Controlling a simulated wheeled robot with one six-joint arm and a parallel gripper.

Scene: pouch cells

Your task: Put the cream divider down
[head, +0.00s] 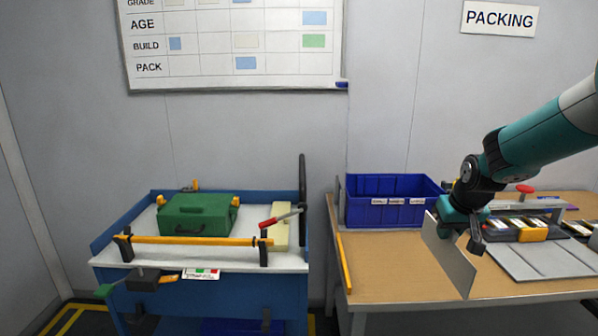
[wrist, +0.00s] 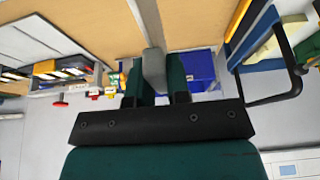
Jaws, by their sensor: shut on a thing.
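The cream divider (head: 447,260) is a thin, flat, pale panel, held upright and somewhat tilted in the head view. My gripper (head: 461,226) is shut on its upper part, over the right-hand table. The panel's lower corner appears close to the table's front edge; I cannot tell whether it touches the tabletop. In the wrist view the divider (wrist: 145,20) shows nearly edge-on as a greyish strip between the two dark green fingers of my gripper (wrist: 155,84).
A blue bin (head: 385,214) stands at the back left of the wooden table (head: 385,265). Grey plates (head: 540,260) and dark trays lie to the right. A yellow strip (head: 344,263) runs along the left edge. A blue cart (head: 215,303) with a green case (head: 197,214) stands left.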

